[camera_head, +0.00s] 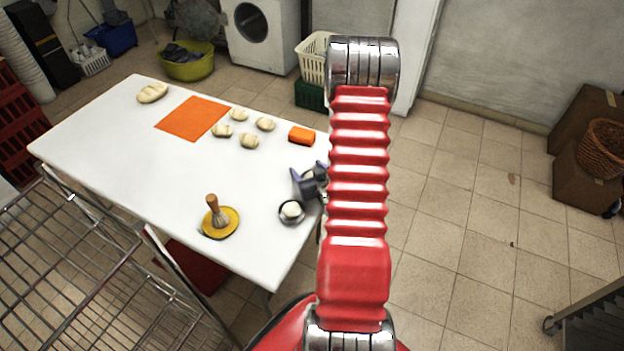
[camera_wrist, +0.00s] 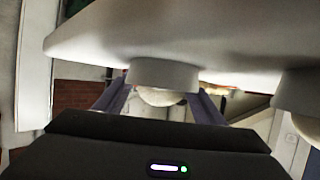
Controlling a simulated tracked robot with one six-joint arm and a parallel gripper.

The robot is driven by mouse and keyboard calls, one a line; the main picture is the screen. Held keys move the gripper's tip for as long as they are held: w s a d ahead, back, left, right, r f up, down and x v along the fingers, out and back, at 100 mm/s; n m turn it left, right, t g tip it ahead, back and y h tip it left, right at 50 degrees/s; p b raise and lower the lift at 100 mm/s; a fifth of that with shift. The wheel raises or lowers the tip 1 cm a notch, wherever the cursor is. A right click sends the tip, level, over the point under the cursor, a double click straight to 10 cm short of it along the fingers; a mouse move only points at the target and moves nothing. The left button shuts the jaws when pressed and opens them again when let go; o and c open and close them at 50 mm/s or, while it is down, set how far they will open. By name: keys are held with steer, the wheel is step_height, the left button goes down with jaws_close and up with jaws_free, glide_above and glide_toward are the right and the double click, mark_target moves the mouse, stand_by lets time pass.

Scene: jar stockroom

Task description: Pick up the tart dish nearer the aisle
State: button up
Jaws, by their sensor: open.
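One small dark grey tart dish (camera_head: 281,216) with pale dough in it stands near the right edge of the white table, just below my gripper (camera_head: 309,182) in the head view. In the wrist view the picture is upside down. A pale grey dish (camera_wrist: 165,73) with dough lies ahead, between the two spread fingers of my gripper (camera_wrist: 158,104). A second dish (camera_wrist: 300,88) with dough is at the right edge, outside the fingers. Only one dish is clear in the head view; my arm may hide the other. My gripper is open and holds nothing.
The white table (camera_head: 120,160) holds an orange mat (camera_head: 190,118), several dough pieces, an orange block (camera_head: 301,136) and a brush (camera_head: 215,210) on a yellow plate (camera_head: 212,232). A wire rack (camera_head: 75,260) stands at the near left.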

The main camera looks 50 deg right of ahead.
steer(key=shift+c, duration=0.4)
steer(key=c, duration=0.7)
steer(key=shift+r, duration=0.4)
steer(key=c, duration=0.5)
steer(key=shift+r, duration=0.3)
steer(key=shift+c, duration=0.3)
step_height(320, 180, up, 9)
steer(key=shift+f, duration=0.15)
